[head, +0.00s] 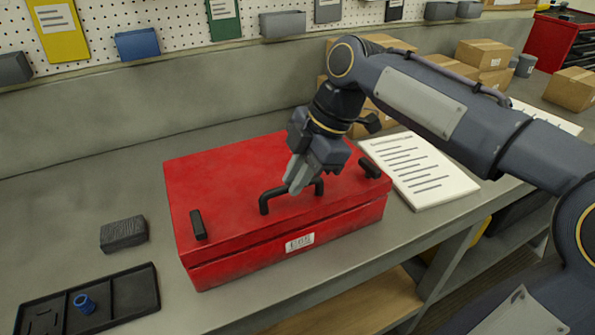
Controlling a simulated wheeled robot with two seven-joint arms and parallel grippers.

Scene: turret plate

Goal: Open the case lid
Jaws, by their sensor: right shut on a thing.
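The red case (340,226) stands on the grey workbench with its lid (225,171) down; a narrow dark seam runs along the front between lid and body. A black bar handle (268,200) is on top of the lid near its front edge. A black latch (198,224) sits at the lid's front left and another latch (370,167) at its right. My right gripper (295,183) reaches down from the right and is shut on the handle, hiding its middle part. My left gripper is not in view.
A dark block (123,234) and a black tray (133,291) with a blue spool (84,304) lie left of the case. A printed sheet (418,168) lies to the right. Cardboard boxes (484,53) stand behind. A pegboard wall is at the back.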

